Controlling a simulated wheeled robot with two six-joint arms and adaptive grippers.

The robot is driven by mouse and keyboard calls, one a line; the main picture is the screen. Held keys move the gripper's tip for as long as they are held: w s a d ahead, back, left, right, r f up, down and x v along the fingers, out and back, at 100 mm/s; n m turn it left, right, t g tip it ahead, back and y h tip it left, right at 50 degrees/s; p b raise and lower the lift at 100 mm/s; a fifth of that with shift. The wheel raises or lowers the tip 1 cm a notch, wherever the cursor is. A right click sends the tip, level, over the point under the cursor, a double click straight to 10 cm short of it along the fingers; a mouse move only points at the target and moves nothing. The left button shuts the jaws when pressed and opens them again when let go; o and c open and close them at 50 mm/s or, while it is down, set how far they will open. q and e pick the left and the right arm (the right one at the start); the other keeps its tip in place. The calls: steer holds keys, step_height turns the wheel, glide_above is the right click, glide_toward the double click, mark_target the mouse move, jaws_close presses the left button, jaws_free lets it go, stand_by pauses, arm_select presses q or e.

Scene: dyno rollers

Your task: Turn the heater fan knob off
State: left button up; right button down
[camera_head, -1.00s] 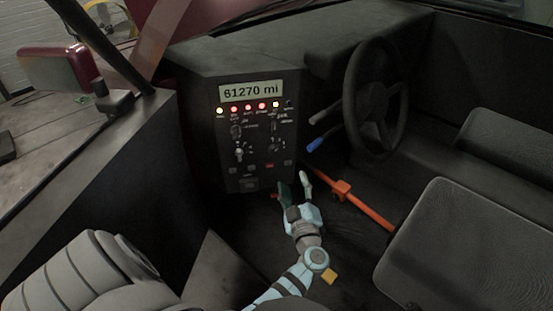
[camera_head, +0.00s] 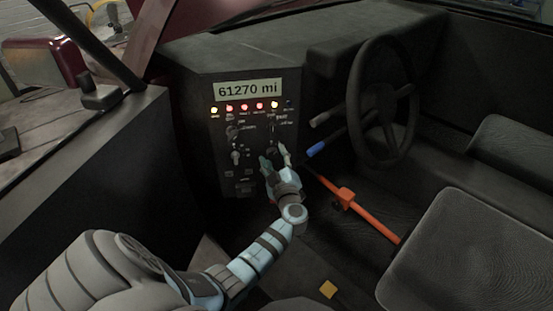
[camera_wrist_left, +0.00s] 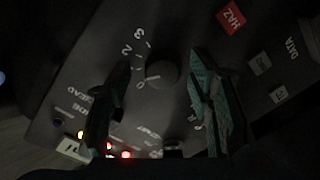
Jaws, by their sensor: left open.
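The heater fan knob (camera_wrist_left: 162,73) is a round dark knob on the dash panel (camera_wrist_left: 75,60), with a numbered scale from 0 to 3 beside it. A pale mark on its edge faces the low end of the scale, but I cannot tell the exact setting. In the head view the knob is mostly hidden by my left gripper (camera_head: 274,154). The left gripper is open in front of the panel's lower right part. In the left wrist view its green fingers (camera_wrist_left: 160,76) stand on either side of the knob, and I cannot tell whether they touch it. My right gripper is not seen.
Lit indicator lights and a mileage display (camera_head: 247,90) sit above the controls. The steering wheel (camera_head: 380,102) and a blue-tipped stalk (camera_head: 316,149) are to the right. An orange lever (camera_head: 345,197) crosses the floor beside the seat (camera_head: 455,250). A red HAZ button (camera_wrist_left: 231,17) is near the knob.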

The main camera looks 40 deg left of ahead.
arm_select(q)
steer(key=shift+s+a, duration=0.1)
jaws_close()
steer(key=shift+n, duration=0.3)
steer(key=shift+n+p, duration=0.75)
steer(key=shift+n, duration=0.45)
steer(key=shift+f+n+p, duration=0.1)
steer(key=shift+n+p, duration=0.35)
steer(key=shift+n, duration=1.55)
jaws_free()
